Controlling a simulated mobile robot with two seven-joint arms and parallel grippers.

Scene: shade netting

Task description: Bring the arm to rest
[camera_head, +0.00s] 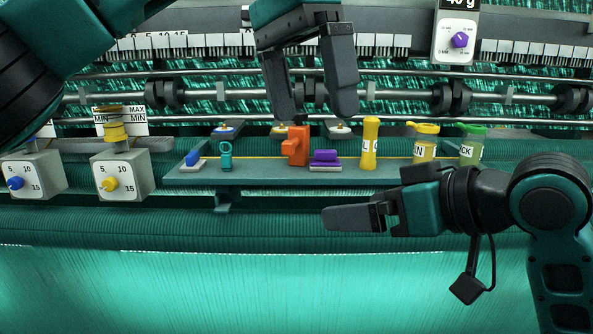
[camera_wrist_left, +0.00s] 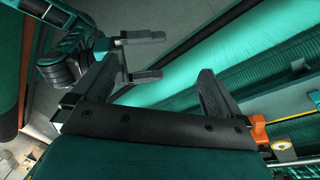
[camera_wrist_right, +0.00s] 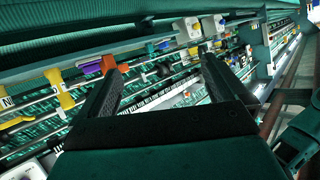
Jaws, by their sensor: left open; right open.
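My left gripper (camera_head: 318,100) hangs above the shelf at the upper middle of the head view, fingers pointing down and apart, with nothing between them. Its fingers also show open and empty in the left wrist view (camera_wrist_left: 155,95). My right gripper (camera_head: 355,215) lies level in front of the shelf on the right, pointing left. In the right wrist view its two fingers (camera_wrist_right: 155,85) stand wide apart with nothing between them. An orange thing (camera_head: 296,146) stands on the shelf just below the left fingers, apart from them as far as I can tell.
The narrow shelf (camera_head: 262,172) also carries a purple block (camera_head: 325,157), a teal ring-topped piece (camera_head: 226,155), a yellow bottle (camera_head: 370,143), and yellow-lidded (camera_head: 426,143) and green-lidded (camera_head: 472,145) containers. Dial boxes (camera_head: 122,174) stand left. Metal bars run behind. The netting in front is clear.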

